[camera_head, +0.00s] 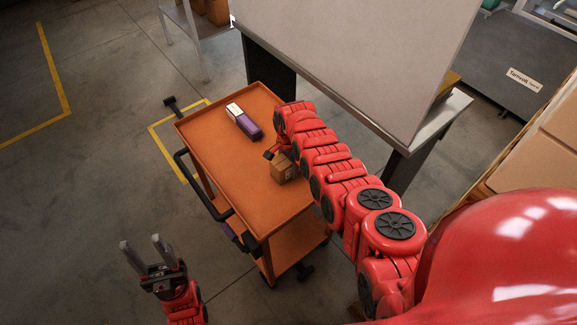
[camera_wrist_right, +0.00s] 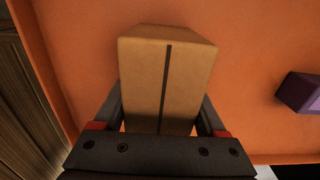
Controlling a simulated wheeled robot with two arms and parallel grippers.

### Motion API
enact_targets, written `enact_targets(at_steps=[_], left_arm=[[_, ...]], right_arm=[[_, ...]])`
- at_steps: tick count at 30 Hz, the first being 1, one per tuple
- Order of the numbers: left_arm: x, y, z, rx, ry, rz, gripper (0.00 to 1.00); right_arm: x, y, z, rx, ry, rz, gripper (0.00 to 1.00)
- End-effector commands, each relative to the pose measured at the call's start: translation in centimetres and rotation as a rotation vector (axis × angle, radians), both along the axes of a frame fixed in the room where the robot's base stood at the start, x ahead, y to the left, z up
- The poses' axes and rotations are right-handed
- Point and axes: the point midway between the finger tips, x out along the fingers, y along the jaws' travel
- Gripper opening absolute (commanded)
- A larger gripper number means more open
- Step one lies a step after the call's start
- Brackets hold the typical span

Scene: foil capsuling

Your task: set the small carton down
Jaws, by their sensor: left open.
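The small brown carton (camera_head: 284,171) is at the orange cart's top tray (camera_head: 235,165), near its right side. In the right wrist view the carton (camera_wrist_right: 160,75), with a dark stripe along it, sits between the two fingers of my right gripper (camera_wrist_right: 160,110). The fingers meet its sides, so the gripper is shut on it. I cannot tell whether its underside touches the tray. In the head view my right gripper (camera_head: 279,153) is partly hidden by its arm. My left gripper (camera_head: 141,243) is open and empty, left of the cart over the floor.
A white and purple box (camera_head: 243,122) lies on the tray beyond the carton; its purple end (camera_wrist_right: 302,93) shows in the right wrist view. The tray's left and front parts are clear. A large grey panel (camera_head: 360,50) stands behind the cart. Cardboard boxes (camera_head: 540,150) are at right.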

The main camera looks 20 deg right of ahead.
Motion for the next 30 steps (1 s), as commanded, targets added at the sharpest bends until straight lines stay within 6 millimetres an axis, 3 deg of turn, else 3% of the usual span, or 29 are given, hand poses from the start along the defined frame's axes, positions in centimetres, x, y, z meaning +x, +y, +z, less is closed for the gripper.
enact_targets(at_steps=[1,4,17,24,30], left_arm=[[0.0,0.0,0.0,0.000,-0.001,0.000,0.50],[0.0,0.0,0.0,0.000,0.000,0.000,0.50],[0.0,0.0,0.4,0.000,0.000,0.000,0.50],[0.0,0.0,0.8,0.000,0.000,0.000,0.50],[0.0,0.0,-0.3,0.000,0.000,0.000,0.50]], right_arm=[[0.0,0.0,0.0,0.000,0.000,0.000,0.83],[0.0,0.0,0.0,0.000,0.000,0.000,1.00],[0.0,0.0,0.9,0.000,0.001,0.001,1.00],[0.0,0.0,3.3,0.002,-0.002,-0.001,1.00],[0.2,0.0,6.1,-0.001,-0.007,0.000,1.00]])
